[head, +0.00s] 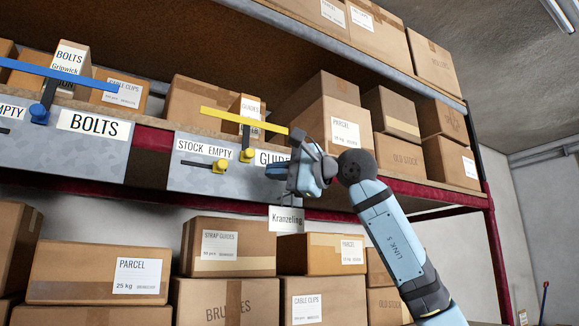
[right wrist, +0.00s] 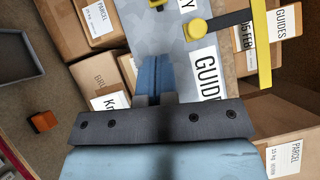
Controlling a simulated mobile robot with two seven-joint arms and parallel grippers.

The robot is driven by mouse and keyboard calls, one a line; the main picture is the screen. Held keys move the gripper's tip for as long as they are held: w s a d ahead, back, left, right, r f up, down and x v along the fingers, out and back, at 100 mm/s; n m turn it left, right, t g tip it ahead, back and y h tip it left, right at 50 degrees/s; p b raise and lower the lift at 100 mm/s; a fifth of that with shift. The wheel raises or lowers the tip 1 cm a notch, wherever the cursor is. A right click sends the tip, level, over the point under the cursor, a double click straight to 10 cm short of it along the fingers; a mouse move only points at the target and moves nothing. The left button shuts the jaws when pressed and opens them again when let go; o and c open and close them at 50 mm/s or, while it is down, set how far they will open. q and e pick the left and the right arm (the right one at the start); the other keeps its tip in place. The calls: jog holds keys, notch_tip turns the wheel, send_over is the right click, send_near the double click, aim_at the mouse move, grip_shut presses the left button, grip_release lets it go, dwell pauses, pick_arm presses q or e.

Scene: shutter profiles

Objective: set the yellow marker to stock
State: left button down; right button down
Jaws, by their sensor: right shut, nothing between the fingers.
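The yellow marker (head: 220,166) is a small yellow knob at the right end of a dark slot, below the word EMPTY on the grey plate (head: 190,183); STOCK is to its left. Part of it shows at the top edge of the right wrist view (right wrist: 157,4). A yellow bar (head: 225,116) on a dark post with a yellow pivot (head: 247,155) stands right of it. My right gripper (head: 272,172) is shut and empty in front of the GUIDES label, right of the marker and apart from it. Its fingers (right wrist: 152,76) cover part of the plate. My left gripper is out of view.
A blue bar (head: 60,73) with a blue pivot is on the BOLTS plate (head: 65,155) to the left. A hanging Kranzeling tag (head: 286,219) is below my right gripper. Cartons fill the shelves above and below. The space before the plate is open.

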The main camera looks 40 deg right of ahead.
aim_at(210, 161)
jog(key=w+a+p, duration=0.1)
jog(key=w+a, duration=0.1)
jog(key=w+a+r, duration=0.1)
jog(key=w+a, duration=0.1)
jog(key=w, duration=0.1)
jog(key=shift+w+a+p, duration=0.15)
jog(key=shift+a+p, duration=0.05)
jog(key=shift+p, duration=0.15)
jog(key=shift+w+a, duration=0.15)
jog(key=shift+a, duration=0.2)
jog(key=a, duration=0.2)
jog(key=w+a, duration=0.1)
jog(key=a, duration=0.3)
jog(key=shift+w+a+r, duration=0.1)
jog(key=shift+w+a, duration=0.15)
jog(key=shift+a, duration=0.05)
jog(key=shift+d, duration=0.1)
